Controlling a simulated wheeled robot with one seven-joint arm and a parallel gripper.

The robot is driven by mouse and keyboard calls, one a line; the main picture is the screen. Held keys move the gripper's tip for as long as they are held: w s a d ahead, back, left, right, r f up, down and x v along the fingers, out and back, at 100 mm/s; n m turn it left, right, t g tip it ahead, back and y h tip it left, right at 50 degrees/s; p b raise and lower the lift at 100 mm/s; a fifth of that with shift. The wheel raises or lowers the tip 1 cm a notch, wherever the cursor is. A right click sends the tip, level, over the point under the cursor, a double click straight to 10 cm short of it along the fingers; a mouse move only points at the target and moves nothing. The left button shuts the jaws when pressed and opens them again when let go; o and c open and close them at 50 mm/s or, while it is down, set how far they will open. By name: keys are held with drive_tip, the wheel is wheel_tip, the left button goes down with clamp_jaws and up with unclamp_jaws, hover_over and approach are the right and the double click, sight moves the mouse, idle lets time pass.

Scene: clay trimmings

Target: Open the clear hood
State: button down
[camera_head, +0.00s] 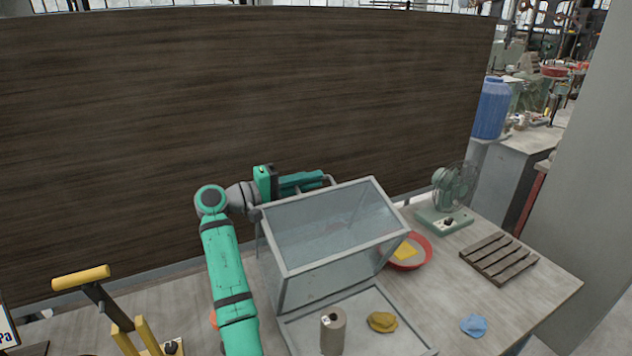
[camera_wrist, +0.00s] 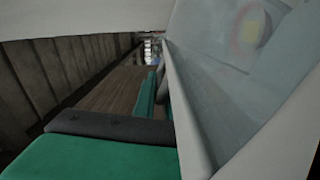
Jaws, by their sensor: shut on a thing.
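The clear hood (camera_head: 335,222), grey-framed with see-through panels, stands tilted up over the back part of its shallow grey tray (camera_head: 412,338). The tray's front part is uncovered. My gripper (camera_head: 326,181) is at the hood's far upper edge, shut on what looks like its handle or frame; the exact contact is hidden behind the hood. In the wrist view, a pale frame bar and clear panel of the hood (camera_wrist: 225,85) run close beside my green fingers (camera_wrist: 158,92).
In the tray are a brown cylinder (camera_head: 333,331) and a yellow lump (camera_head: 382,321). To the right are a red bowl (camera_head: 424,259), a green fan (camera_head: 452,190), a wooden rack (camera_head: 498,259) and a blue cloth (camera_head: 473,325). A dark wooden panel (camera_head: 240,90) stands close behind.

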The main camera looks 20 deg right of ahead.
drive_tip(key=shift+w, duration=0.4)
drive_tip(key=c, duration=1.8)
unclamp_jaws()
drive_tip(key=shift+c, duration=0.2)
drive_tip(key=shift+f, duration=0.1)
drive_tip(key=s+a, duration=0.2)
drive_tip(key=a, duration=0.8)
drive_tip(key=shift+a, duration=0.35)
drive_tip(key=s+a, duration=0.2)
drive_tip(key=a, duration=1)
drive_tip(key=shift+s, duration=0.15)
drive_tip(key=shift+a, duration=0.25)
drive_tip(key=shift+c, duration=0.3)
